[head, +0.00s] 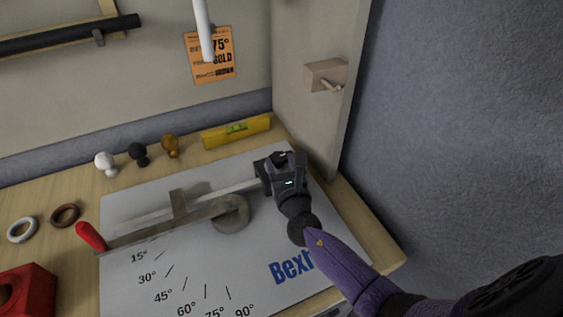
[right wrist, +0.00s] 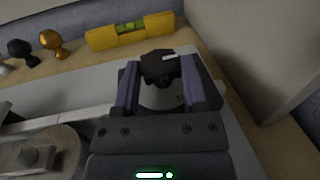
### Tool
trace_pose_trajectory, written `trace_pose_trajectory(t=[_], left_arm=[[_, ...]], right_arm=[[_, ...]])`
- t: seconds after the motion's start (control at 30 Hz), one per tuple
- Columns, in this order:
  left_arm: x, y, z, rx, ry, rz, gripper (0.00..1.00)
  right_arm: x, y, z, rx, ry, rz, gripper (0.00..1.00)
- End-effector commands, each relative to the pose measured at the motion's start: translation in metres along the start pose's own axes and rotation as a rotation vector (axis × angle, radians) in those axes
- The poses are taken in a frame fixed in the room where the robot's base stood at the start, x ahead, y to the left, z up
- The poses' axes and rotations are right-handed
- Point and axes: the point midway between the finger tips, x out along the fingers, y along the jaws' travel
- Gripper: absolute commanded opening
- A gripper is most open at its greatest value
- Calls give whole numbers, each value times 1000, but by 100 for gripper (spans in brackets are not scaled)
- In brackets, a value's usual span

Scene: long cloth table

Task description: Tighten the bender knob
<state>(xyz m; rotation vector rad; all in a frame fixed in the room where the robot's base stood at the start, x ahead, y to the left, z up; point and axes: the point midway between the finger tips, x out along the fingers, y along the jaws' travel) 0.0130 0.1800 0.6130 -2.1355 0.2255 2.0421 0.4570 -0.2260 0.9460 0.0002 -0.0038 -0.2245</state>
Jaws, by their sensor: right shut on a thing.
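The bender is a grey plate (head: 150,210) on the table, with angle marks, a round grey former (head: 231,213) and a lever with a red handle (head: 91,236). My right gripper (head: 280,164) is over the plate's far right part. In the right wrist view, the black bender knob (right wrist: 159,66) sits between the fingers of my right gripper (right wrist: 160,84), which are shut on it. The knob's lower part is hidden by the gripper. My left gripper is not in view.
A yellow level (head: 236,132) lies behind the plate. White (head: 106,164), black (head: 138,154) and gold (head: 171,146) ball knobs stand left of it. Two rings and a red block (head: 28,290) are at left. A wall panel (head: 312,90) rises close behind the gripper. An orange note (head: 210,60) hangs behind.

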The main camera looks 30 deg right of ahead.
Motion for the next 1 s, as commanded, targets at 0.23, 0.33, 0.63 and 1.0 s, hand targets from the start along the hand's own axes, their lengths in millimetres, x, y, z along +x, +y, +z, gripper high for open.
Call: trace_pose_trajectory(t=[0.23,0.33,0.63,1.0], left_arm=[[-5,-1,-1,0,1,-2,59],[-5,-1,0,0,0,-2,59],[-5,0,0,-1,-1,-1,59],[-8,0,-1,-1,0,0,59]], right_arm=[[0,4,1,1,3,-205,0],[0,4,0,-1,3,-207,0],[0,4,0,-1,3,-205,90],[-9,6,1,-2,5,-203,90]])
